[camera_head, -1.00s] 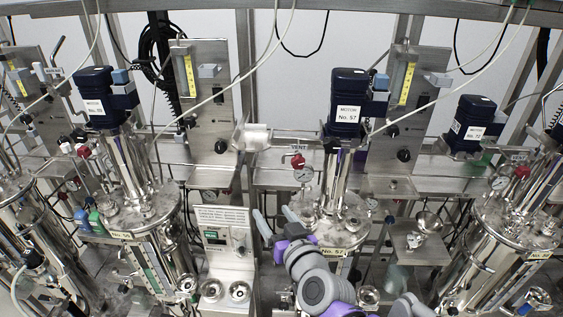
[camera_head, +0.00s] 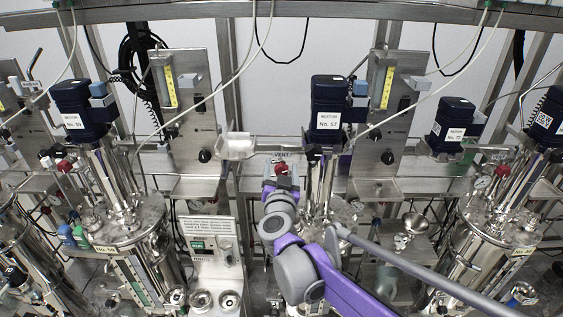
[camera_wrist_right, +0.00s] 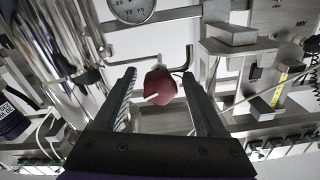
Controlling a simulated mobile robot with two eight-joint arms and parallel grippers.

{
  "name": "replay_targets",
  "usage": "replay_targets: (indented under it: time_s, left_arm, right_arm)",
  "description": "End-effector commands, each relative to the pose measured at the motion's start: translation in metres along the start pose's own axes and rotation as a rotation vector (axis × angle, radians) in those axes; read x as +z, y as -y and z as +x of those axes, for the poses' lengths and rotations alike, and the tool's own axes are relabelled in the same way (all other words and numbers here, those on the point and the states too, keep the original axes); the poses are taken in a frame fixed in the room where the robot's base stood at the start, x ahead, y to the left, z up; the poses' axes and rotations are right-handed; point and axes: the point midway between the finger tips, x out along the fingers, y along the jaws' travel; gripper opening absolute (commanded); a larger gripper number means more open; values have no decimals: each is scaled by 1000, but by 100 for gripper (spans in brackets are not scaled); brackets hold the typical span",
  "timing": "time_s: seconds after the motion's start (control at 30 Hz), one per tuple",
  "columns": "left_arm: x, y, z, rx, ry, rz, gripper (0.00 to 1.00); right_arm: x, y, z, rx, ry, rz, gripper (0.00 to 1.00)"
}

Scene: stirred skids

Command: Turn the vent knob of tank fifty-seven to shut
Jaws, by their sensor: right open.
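Tank fifty-seven stands at the middle of the head view under the dark blue motor (camera_head: 327,108) labelled No. 57. Its red vent knob (camera_head: 281,169) sits just left of the motor column, below a VENT label. In the right wrist view the red knob (camera_wrist_right: 160,86) with a white mark lies between my two finger tips, with visible gaps on both sides. My right gripper (camera_head: 282,182) is at the knob, its fingers open around it; the wrist view shows the same open gripper (camera_wrist_right: 159,78). My left gripper is not in view.
A round gauge (camera_wrist_right: 132,8) is close to the knob. A white control box (camera_head: 212,246) stands lower left. Neighbouring tanks with motors (camera_head: 78,112) and (camera_head: 451,124) flank this one. Hoses hang overhead.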

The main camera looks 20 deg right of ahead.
Motion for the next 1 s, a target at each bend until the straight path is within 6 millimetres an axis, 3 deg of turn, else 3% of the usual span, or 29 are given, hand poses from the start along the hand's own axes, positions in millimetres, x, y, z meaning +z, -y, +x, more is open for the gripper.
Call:
replay_targets:
  time_s: [0.2, 0.5, 0.9, 1.0]
  left_arm:
    - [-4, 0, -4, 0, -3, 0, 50]
    - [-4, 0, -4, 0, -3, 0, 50]
    - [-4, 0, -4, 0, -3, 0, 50]
    - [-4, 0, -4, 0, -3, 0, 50]
  right_arm:
    - [0, 0, 19, 0, 0, 0, 73]
    - [0, 0, 20, -1, 0, 0, 73]
    - [0, 0, 20, -1, 0, 0, 1]
    - [0, 0, 20, -1, 0, 0, 0]
